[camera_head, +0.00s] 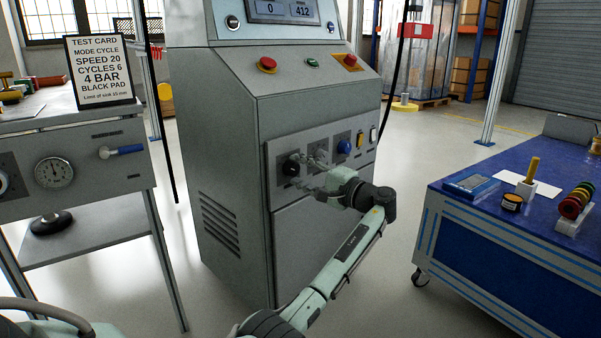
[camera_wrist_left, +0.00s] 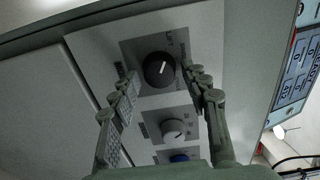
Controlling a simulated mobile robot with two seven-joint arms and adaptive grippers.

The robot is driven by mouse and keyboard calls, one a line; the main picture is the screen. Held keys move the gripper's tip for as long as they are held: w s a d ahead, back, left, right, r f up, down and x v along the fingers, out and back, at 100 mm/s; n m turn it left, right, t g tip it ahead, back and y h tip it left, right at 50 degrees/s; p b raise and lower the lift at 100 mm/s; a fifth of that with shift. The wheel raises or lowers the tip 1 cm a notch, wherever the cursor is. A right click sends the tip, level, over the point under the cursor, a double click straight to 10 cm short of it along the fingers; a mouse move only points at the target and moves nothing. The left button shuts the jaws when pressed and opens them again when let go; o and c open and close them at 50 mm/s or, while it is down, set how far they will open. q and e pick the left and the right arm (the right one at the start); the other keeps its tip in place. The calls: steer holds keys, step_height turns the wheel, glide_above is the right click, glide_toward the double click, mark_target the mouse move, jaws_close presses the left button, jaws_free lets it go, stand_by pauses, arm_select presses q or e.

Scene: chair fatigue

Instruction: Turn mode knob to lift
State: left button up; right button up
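The black mode knob (camera_head: 291,165) is at the left end of the control panel (camera_head: 283,148) on the grey machine cabinet. My left gripper (camera_head: 304,171) is at the panel, just in front of the knob. In the left wrist view its two fingers (camera_wrist_left: 160,76) are spread, one on each side of the knob, with visible gaps; contact is not evident. My right gripper is not in view.
A grey knob (camera_wrist_left: 173,130) and a blue knob (camera_head: 344,147) sit beside the mode knob. Red buttons (camera_head: 267,64) are on the sloped top. A bench with a test card (camera_head: 99,70) stands left, a blue table (camera_head: 455,210) right.

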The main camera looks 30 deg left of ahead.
arm_select(q)
steer(key=shift+o, duration=0.3)
steer(key=s+d, duration=0.2)
steer(key=d, duration=0.9)
steer(key=shift+d, duration=0.4)
steer(key=shift+s, duration=0.1)
